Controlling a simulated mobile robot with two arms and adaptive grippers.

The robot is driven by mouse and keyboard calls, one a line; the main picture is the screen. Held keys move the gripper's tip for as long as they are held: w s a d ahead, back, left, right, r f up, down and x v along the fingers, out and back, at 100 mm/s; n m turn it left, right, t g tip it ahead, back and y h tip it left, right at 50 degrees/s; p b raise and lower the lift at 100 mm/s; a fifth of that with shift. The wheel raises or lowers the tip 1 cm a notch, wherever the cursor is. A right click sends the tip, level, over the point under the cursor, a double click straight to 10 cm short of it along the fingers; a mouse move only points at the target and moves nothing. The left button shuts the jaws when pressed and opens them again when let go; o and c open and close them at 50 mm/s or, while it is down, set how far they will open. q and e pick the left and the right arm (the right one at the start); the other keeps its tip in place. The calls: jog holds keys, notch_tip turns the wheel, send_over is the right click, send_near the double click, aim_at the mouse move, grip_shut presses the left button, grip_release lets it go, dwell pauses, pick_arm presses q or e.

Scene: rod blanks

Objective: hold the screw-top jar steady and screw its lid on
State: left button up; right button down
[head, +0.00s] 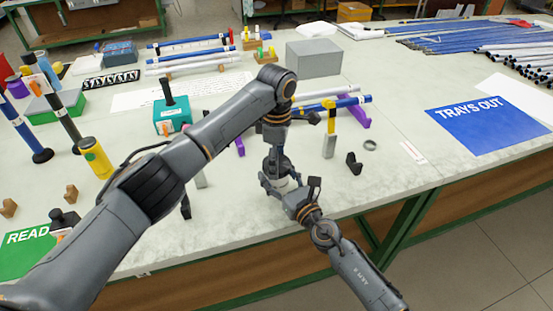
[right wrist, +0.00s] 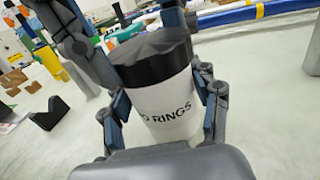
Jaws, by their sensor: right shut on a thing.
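The white screw-top jar (right wrist: 165,105), marked "O RINGS", stands on the bench in the right wrist view. Its black lid (right wrist: 150,58) sits on its mouth; I cannot tell how tightly it is seated. My right gripper (right wrist: 162,112) is shut on the jar's body, one finger on each side. In the head view the right gripper (head: 285,190) is low at the jar, which is mostly hidden. My left gripper (head: 279,165) points down from above it. In the right wrist view its fingers (right wrist: 130,35) are spread around the lid, apparently open.
A dark V-shaped block (head: 354,162) and a grey ring (head: 370,145) lie to the right. A purple-footed rod stand (head: 352,112) and a grey box (head: 313,58) are behind. A teal box (head: 172,118) is left. The bench's front right is clear near the blue "TRAYS OUT" mat (head: 488,122).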

pick_arm(q)
jog(key=m, duration=0.5)
jog(key=shift+m, duration=0.4)
jog(key=m, duration=0.6)
jog(key=shift+f, duration=0.1)
jog(key=m, duration=2.8)
jog(key=shift+a+m, duration=0.1)
jog(key=shift+m, duration=0.2)
jog(key=m, duration=0.5)
jog(key=shift+m, duration=0.3)
jog(key=o, duration=1.3)
